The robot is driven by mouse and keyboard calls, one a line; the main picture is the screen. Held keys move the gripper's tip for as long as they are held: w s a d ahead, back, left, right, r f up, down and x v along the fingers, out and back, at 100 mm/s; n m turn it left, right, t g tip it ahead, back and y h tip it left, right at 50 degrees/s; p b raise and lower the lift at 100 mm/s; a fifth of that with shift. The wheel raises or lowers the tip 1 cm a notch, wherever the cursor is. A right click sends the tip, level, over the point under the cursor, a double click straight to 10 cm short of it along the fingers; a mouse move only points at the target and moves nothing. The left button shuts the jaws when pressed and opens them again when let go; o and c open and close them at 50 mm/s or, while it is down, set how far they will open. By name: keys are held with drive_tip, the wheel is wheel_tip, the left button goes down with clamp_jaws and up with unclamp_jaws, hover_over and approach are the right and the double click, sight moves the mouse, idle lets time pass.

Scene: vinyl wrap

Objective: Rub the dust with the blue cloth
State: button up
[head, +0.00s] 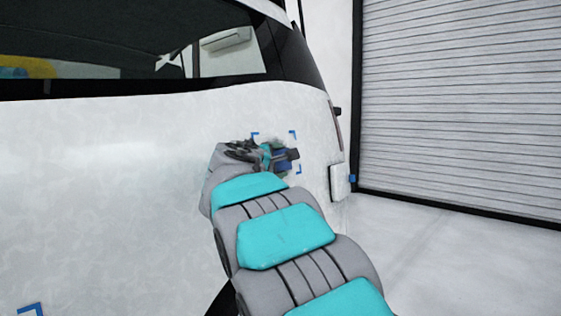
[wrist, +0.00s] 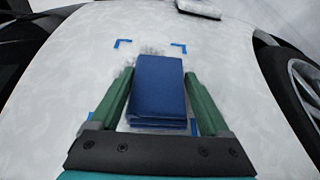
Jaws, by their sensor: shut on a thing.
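The blue cloth (wrist: 158,88) is a folded block between the two green fingers of my gripper (wrist: 158,92) in the wrist view. My gripper is shut on it. The cloth lies over a grey dust patch (wrist: 152,51) on the white car panel, and the patch's edge shows past the cloth's far end and left side. In the head view my gripper (head: 280,158) is at the car's side, and a little of the blue cloth (head: 282,160) shows there. Most of the dust is hidden under the cloth and gripper. I cannot tell how firmly the cloth touches the panel.
Blue corner marks (wrist: 123,43) frame the dust area. The white car panel (head: 90,170) fills the left. A wheel (wrist: 300,85) is at right in the wrist view. A roller door (head: 460,100) stands behind.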

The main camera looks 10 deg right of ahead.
drive_tip(key=shift+w+a+f, duration=0.15)
drive_tip(key=shift+w+a, duration=0.2)
drive_tip(key=shift+w, duration=0.1)
drive_tip(key=shift+d, duration=0.15)
